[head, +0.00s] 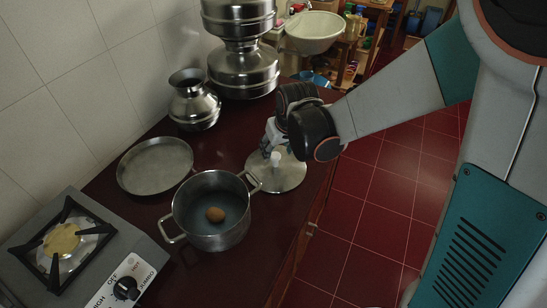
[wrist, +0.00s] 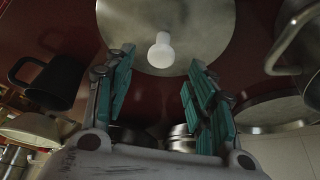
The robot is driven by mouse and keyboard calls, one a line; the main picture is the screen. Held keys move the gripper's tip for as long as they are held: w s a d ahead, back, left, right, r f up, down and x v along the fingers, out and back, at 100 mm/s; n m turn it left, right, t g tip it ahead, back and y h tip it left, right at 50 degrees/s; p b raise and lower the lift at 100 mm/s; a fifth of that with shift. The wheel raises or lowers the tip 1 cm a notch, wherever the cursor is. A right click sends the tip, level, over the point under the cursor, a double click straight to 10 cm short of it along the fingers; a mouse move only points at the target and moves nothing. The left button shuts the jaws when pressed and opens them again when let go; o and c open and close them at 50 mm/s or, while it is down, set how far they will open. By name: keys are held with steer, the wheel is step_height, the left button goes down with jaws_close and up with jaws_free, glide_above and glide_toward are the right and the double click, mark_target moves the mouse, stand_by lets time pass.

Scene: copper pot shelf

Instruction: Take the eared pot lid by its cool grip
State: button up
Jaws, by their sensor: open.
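The lid is a flat round metal disc (head: 290,178) with a pale knob (head: 276,158) standing up from its middle. It lies on the dark red counter beside the two-handled pot (head: 188,218). In the wrist view the lid (wrist: 205,25) fills the top middle, and its white knob (wrist: 161,51) shows near the gap between my fingertips. My gripper (head: 269,148) is close to the knob, with its teal fingers (wrist: 161,68) spread apart and nothing between them. My wrist covers the lid's far edge in the head view.
A shallow metal pan (head: 155,165) lies by the wall, and a stove (head: 60,245) stands at lower left. A metal jug (head: 194,100) and stacked vessels (head: 244,72) stand behind. A dark mug (wrist: 48,80) shows in the wrist view.

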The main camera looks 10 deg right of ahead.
mark_target(276, 155)
steer(key=x, duration=0.1)
steer(key=b+x, duration=0.1)
steer(key=x, duration=0.1)
steer(key=b+x, duration=0.1)
steer(key=shift+s+f, duration=0.15)
steer(key=shift+f, duration=0.3)
steer(key=shift+f+b, duration=0.3)
steer(key=shift+f, duration=0.05)
steer(key=shift+r, duration=0.1)
jaws_close()
